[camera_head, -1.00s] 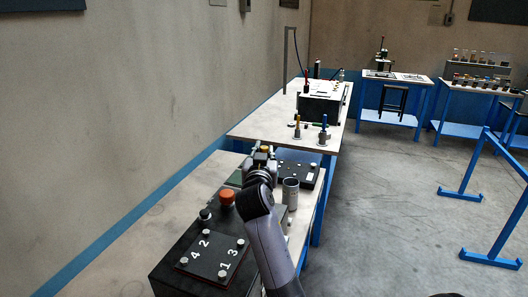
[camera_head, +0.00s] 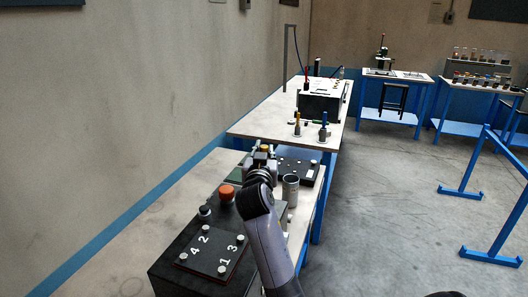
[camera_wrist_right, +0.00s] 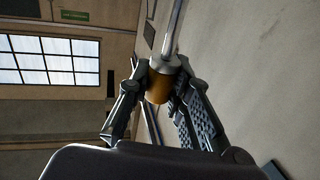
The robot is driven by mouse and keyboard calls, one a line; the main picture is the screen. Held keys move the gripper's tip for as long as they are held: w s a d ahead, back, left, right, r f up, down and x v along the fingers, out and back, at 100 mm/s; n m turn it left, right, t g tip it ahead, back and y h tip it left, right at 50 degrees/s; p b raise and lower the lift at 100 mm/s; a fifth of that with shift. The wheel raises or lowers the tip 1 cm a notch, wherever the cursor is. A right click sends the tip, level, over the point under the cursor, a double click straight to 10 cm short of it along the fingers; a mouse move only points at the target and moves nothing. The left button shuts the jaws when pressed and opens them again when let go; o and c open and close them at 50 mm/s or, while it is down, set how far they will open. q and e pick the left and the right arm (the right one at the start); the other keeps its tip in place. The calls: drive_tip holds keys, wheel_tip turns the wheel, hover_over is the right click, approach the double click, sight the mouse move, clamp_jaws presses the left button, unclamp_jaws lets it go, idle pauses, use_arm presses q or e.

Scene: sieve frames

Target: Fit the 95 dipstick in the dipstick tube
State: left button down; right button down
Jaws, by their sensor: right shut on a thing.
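My right gripper (camera_head: 262,156) is shut on a dipstick with an orange-yellow grip (camera_wrist_right: 158,86). In the right wrist view its fingers (camera_wrist_right: 155,78) clasp either side of the grip, and a metal rod (camera_wrist_right: 174,30) runs from its collar to the top edge. In the head view only the yellow end (camera_head: 264,148) shows at the gripper, and the rod is hidden. No 95 mark is readable. A grey upright open cylinder (camera_head: 291,187) stands right of my wrist; I cannot tell whether it is the dipstick tube. My left gripper is not in view.
A black box with a numbered plate (camera_head: 213,250) and an orange knob (camera_head: 227,192) stand on the near bench. The far bench (camera_head: 262,123) holds yellow and blue-topped pieces and a dark box (camera_head: 320,106).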

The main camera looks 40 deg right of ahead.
drive_tip(key=shift+f+b, duration=0.7)
drive_tip(key=shift+f, duration=0.2)
drive_tip(key=shift+f, duration=0.15)
drive_tip(key=shift+f+b, duration=1.25)
drive_tip(key=shift+f, duration=0.1)
drive_tip(key=shift+f, duration=0.15)
drive_tip(key=shift+f+b, duration=1.15)
drive_tip(key=shift+f, duration=0.1)
drive_tip(key=shift+f, duration=0.25)
idle(0.4)
drive_tip(key=shift+f+b, duration=0.7)
drive_tip(key=shift+b, duration=0.05)
